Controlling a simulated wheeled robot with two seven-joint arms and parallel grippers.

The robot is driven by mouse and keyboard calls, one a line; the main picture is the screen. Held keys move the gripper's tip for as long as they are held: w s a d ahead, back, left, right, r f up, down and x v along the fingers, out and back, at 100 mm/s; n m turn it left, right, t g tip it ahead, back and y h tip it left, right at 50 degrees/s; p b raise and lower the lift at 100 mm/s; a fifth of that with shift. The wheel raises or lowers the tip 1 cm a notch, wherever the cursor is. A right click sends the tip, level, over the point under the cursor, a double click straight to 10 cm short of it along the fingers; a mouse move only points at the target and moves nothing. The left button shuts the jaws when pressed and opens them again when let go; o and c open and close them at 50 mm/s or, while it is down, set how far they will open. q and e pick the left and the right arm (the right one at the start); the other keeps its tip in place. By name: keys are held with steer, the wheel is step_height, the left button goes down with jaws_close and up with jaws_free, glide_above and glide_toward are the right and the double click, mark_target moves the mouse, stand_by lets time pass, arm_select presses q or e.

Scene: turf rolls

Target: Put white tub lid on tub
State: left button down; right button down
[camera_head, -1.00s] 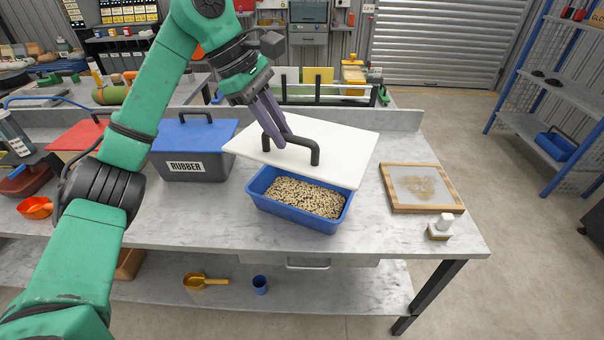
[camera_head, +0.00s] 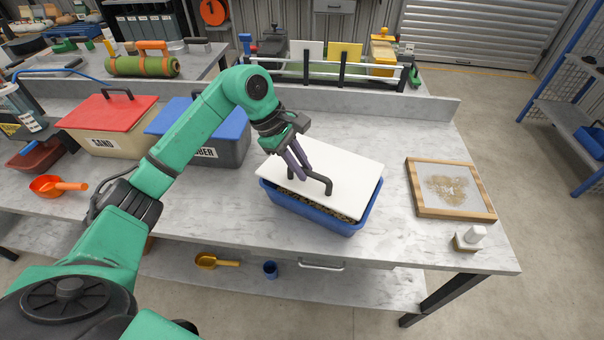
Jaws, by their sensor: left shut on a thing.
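The white tub lid (camera_head: 345,170) has a dark bar handle (camera_head: 324,184) on top. My left gripper (camera_head: 300,172) is shut on that handle. The blue tub (camera_head: 318,217) stands on the grey bench and holds speckled granules. The lid lies over most of the tub's opening, at or just above the rim. A strip of granules shows along the front and right edges, so the lid looks shifted toward the back left. I cannot tell whether it touches the rim all round. My right gripper is not in view.
A tub with a blue lid (camera_head: 228,121) and a sand tub with a red lid (camera_head: 108,122) stand at left. A wood-framed sieve (camera_head: 448,190) and a small white-topped brush (camera_head: 470,238) lie at right. An orange scoop (camera_head: 55,186) lies far left. Bench space around the blue tub is clear.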

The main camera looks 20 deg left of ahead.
mark_target(306, 184)
arm_select(q)
step_height(306, 184, down, 3)
steer(key=shift+s+d+f, duration=0.1)
steer(key=shift+s+f, duration=0.05)
steer(key=shift+f, duration=0.05)
steer(key=c, duration=0.8)
jaws_free()
steer(key=b+v, duration=0.1)
steer(key=v, duration=1.1)
steer(key=shift+b, duration=0.3)
